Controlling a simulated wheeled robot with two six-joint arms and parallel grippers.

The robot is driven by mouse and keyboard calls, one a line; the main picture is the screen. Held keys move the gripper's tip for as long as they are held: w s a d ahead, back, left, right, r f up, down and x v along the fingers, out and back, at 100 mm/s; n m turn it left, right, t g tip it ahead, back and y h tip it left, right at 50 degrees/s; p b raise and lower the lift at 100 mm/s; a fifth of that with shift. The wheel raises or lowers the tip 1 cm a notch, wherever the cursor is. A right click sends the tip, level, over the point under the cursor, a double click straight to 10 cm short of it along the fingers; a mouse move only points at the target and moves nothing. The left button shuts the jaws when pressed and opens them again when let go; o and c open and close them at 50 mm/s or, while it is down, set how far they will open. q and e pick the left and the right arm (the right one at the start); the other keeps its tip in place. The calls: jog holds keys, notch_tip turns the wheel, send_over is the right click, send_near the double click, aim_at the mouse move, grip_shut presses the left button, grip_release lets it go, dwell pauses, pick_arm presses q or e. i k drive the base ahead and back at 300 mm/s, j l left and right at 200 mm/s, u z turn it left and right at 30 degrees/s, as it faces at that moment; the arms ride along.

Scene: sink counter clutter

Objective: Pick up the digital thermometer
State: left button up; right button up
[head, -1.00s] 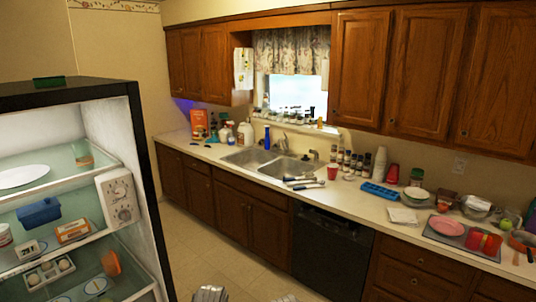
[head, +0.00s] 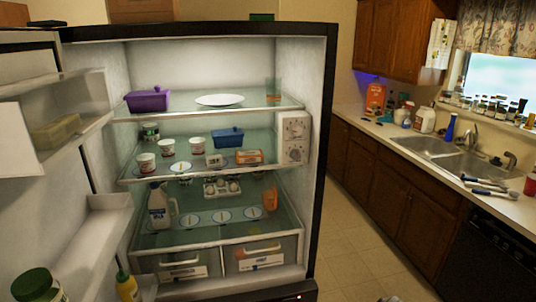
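A small white box with a dark display, which looks like the digital thermometer (head: 214,160), stands on the middle glass shelf of the open fridge. It is between a white-and-red cup and an orange package, in front of a blue tub. It is small in the picture, so its display cannot be read. Only a grey sliver of what looks like my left gripper (head: 56,292) shows at the bottom left edge. Another sliver, likely my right gripper (head: 390,299), shows at the bottom edge, right of the fridge. Both are far from the thermometer, and their fingers are hidden.
The fridge door (head: 75,200) stands open on the left, with a green-lidded jar (head: 37,284) and yellow bottle (head: 127,286) in it. Cups (head: 167,147), a blue tub (head: 229,138) and an orange package (head: 249,156) crowd the shelf. Floor (head: 365,235) is clear to the right.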

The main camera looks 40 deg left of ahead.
aim_at(212, 161)
jog(key=u, duration=0.4)
jog(key=j+u, duration=0.1)
jog(key=u, duration=0.3)
jog(key=i+u, duration=0.1)
jog(key=u, duration=0.75)
jog(key=i, duration=0.05)
